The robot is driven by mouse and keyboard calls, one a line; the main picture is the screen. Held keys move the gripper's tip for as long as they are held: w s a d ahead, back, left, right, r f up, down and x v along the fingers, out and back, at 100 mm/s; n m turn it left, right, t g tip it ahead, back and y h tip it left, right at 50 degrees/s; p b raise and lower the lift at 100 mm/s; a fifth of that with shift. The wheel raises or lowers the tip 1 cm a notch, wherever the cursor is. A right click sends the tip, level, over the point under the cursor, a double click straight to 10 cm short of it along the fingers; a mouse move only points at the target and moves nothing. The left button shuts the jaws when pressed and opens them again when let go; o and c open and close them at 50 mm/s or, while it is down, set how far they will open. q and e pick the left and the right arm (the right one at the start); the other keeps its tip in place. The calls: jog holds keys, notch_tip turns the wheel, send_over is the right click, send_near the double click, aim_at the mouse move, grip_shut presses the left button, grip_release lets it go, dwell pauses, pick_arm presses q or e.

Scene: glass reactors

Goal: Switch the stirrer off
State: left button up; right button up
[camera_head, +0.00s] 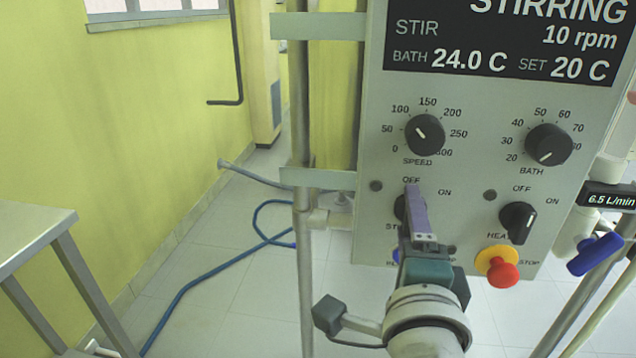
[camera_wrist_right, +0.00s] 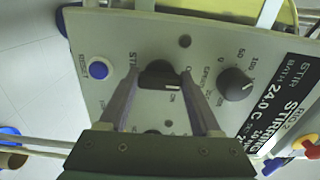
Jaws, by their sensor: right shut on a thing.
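The stirrer knob (camera_wrist_right: 158,75) is a black rotary knob on the grey control panel (camera_head: 385,95). In the head view it (camera_head: 400,208) is mostly hidden behind my right gripper (camera_head: 415,195). In the right wrist view that gripper (camera_wrist_right: 160,77) has one finger on each side of the knob and is shut on it. The knob's white mark appears to face the ON label, lower right in that view. The display (camera_head: 510,45) reads STIRRING, 10 rpm, bath 24.0 C, set 20 C. My left gripper is not in view.
The speed knob (camera_head: 425,134), bath knob (camera_head: 549,145) and heat knob (camera_head: 518,222) are close by. A red stop button (camera_head: 503,273) sits at lower right. A blue button (camera_wrist_right: 99,70) shows near the stirrer knob. A metal post (camera_head: 302,230) stands left of the panel.

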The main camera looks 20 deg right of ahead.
dwell(0.3)
jog(key=o, duration=1.4)
jog(key=shift+s, duration=0.1)
